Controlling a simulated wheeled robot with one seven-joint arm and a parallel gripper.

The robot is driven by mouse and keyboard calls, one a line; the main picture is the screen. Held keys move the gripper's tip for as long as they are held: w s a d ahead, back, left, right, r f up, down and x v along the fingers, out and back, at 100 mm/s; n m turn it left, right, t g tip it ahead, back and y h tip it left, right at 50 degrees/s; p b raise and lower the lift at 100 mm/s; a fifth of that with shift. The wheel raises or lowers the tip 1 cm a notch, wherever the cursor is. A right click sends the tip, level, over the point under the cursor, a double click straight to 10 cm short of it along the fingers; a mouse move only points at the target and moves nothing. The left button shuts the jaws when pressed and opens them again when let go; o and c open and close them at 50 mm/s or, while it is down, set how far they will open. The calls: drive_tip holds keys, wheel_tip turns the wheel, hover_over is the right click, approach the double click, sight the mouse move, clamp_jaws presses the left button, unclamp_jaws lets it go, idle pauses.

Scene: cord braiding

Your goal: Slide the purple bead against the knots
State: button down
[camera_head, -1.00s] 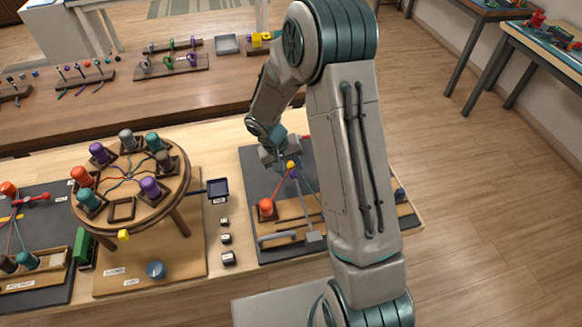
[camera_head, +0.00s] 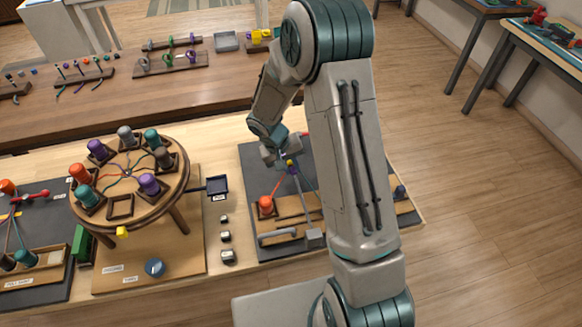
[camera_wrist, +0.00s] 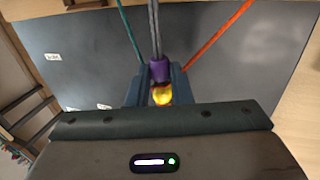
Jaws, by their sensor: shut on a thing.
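The purple bead (camera_wrist: 160,70) is in the wrist view, around the grey cord (camera_wrist: 154,30). A yellow bead (camera_wrist: 162,95) sits right below it, between the fingers of my gripper (camera_wrist: 160,88). My gripper is shut on the purple bead, as far as the wrist view shows; the fingers flank both beads. A teal cord (camera_wrist: 130,32) and an orange cord (camera_wrist: 222,36) run apart on either side. In the head view, my gripper (camera_head: 286,158) is over the dark mat (camera_head: 254,168) by the small yellow and purple beads. The knots are not clearly visible.
The round braiding stand (camera_head: 125,198) with several bobbins is to the left. A small dark tray (camera_head: 218,187) lies between them.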

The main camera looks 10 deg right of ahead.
drive_tip(key=shift+w, duration=0.1)
drive_tip(key=c, duration=1.3)
unclamp_jaws()
drive_tip(key=shift+o, duration=0.2)
drive_tip(key=b+v, duration=0.2)
drive_tip(key=v, duration=1.2)
drive_tip(key=s+d+r+t+y, duration=0.1)
drive_tip(key=s+r, duration=0.3)
drive_tip(key=s, duration=0.7)
drive_tip(key=s+d+r+t+y, duration=0.2)
drive_tip(key=s+d+r, duration=0.2)
drive_tip(key=s, duration=0.7)
drive_tip(key=shift+r+y, duration=0.3)
drive_tip(key=shift+r, duration=0.25)
